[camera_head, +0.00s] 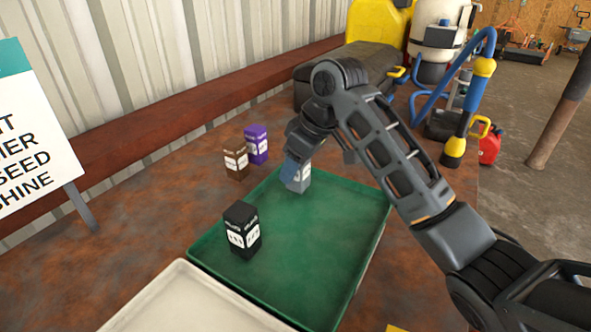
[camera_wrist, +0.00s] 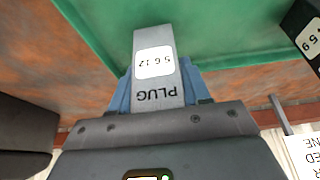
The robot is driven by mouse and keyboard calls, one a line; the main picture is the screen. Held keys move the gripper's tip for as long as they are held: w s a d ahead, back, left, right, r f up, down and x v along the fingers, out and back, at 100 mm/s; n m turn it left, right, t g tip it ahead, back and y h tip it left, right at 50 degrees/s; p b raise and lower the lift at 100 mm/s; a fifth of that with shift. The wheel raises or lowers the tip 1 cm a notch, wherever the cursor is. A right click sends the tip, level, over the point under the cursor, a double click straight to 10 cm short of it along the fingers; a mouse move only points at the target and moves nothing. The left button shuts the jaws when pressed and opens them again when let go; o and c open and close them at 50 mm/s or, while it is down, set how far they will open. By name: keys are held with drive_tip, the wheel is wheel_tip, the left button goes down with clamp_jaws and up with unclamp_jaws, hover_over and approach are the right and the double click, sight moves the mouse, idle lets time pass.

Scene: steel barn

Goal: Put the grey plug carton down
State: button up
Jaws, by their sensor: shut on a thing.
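The grey plug carton (camera_head: 299,179) is at the back left part of the green tray (camera_head: 318,240). In the wrist view the carton (camera_wrist: 155,62) shows a white label with digits and the word PLUG, upside down. My gripper (camera_head: 292,168) is shut on the carton, with blue fingers (camera_wrist: 158,90) on both sides of it. I cannot tell whether the carton's base touches the tray floor. A black carton (camera_head: 242,230) stands in the tray's left part; it also shows at the right edge of the wrist view (camera_wrist: 308,38).
A brown carton (camera_head: 236,163) and a purple carton (camera_head: 256,144) stand on the rusty table behind the tray. A cream tray (camera_head: 190,305) lies in front. A sign (camera_head: 35,125) stands at left. The green tray's middle and right are clear.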

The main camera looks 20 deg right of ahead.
drive_tip(key=shift+f, duration=0.6)
drive_tip(key=shift+f, duration=0.1)
drive_tip(key=o, duration=1.2)
drive_tip(key=shift+c, duration=0.2)
drive_tip(key=p+v, duration=0.1)
drive_tip(key=v, duration=1.1)
